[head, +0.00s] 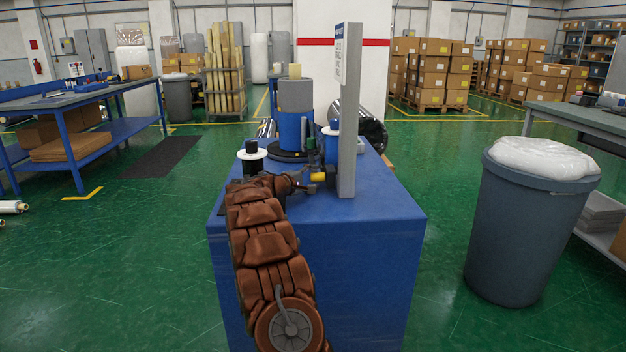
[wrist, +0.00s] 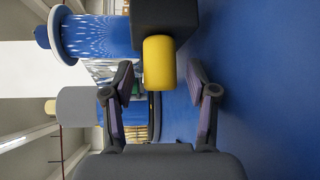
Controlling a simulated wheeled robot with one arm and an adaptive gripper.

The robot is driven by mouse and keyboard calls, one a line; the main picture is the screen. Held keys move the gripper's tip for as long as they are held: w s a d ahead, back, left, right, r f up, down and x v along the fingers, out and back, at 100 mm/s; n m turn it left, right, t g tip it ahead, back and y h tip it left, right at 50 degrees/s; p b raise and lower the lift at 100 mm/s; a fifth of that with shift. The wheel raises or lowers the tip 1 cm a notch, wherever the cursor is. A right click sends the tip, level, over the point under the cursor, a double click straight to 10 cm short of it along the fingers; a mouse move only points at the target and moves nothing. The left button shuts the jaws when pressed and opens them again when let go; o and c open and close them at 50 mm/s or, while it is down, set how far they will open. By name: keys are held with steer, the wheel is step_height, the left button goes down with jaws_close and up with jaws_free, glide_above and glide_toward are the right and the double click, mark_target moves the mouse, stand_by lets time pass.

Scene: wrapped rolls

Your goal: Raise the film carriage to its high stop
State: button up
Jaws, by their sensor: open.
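The film carriage shows in the wrist view as a black block (wrist: 165,20) with a yellow handle (wrist: 158,63). In the head view the yellow handle (head: 318,176) sits low beside the grey mast (head: 349,120), near the blue machine top. A blue film roll with a white disc (wrist: 95,37) is beside the block. My gripper (wrist: 163,92) is open, with one finger on each side of the handle's line. In the head view my gripper (head: 302,182) is partly hidden by my arm.
A roll with blue wrap and a grey top (head: 295,97) stands on a dark turntable behind my gripper. A spool with a white disc (head: 252,155) stands at the left. A sign (head: 341,55) is on the mast. A grey bin (head: 530,225) stands right of the blue base (head: 340,270).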

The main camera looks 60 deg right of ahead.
steer(key=shift+c, duration=0.4)
jaws_close()
stand_by(0.4)
